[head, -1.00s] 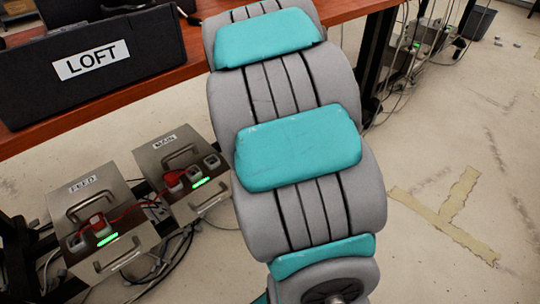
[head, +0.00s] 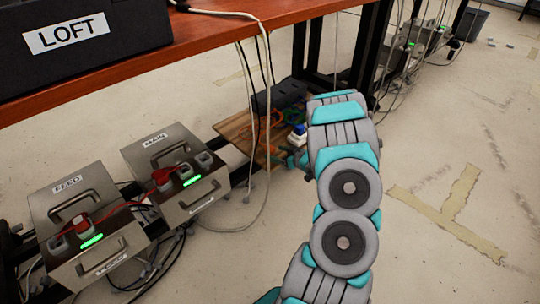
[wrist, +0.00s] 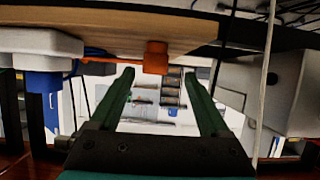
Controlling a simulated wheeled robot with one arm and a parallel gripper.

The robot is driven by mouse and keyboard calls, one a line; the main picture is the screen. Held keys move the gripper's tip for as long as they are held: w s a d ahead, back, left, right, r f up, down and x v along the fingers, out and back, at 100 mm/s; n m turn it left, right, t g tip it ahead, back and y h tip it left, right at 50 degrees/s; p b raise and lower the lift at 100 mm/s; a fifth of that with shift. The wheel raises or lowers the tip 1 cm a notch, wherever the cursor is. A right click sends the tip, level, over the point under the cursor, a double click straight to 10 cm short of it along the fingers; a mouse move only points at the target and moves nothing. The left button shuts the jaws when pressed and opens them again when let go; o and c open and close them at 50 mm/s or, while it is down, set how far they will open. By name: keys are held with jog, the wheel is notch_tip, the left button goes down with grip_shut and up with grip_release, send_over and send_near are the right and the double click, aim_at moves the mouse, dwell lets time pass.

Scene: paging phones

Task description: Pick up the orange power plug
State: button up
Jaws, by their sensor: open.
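The orange power plug (wrist: 156,57) shows in the wrist view at the edge of a wooden board (wrist: 120,28), with an orange cable (wrist: 97,53) running left from it. My gripper (wrist: 157,72) is open, its two green fingers spread on either side of the plug's line. The plug appears just beyond or level with the fingertips; I cannot tell whether it is between them. Nothing is held. In the head view my arm reaches down to the board (head: 236,128) under the table, and the plug cannot be made out there.
A white block with a blue plug (wrist: 43,82) is left of my fingers in the wrist view. A pale box (wrist: 262,85) and hanging white cables are on the right. The tabletop (head: 215,35) overhangs the board. Metal boxes labelled FEED (head: 75,190) and MAIN (head: 155,140) stand left.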

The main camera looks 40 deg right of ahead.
aim_at(266, 148)
jog(key=shift+x, duration=1.05)
jog(key=shift+d+b+x, duration=0.2)
jog(key=shift+b+x, duration=0.15)
jog(key=shift+x, duration=1.05)
jog(key=shift+d+b+x, duration=0.15)
jog(key=shift+b+x, duration=0.15)
jog(key=shift+x, duration=1.15)
jog(key=shift+r, duration=0.1)
grip_shut()
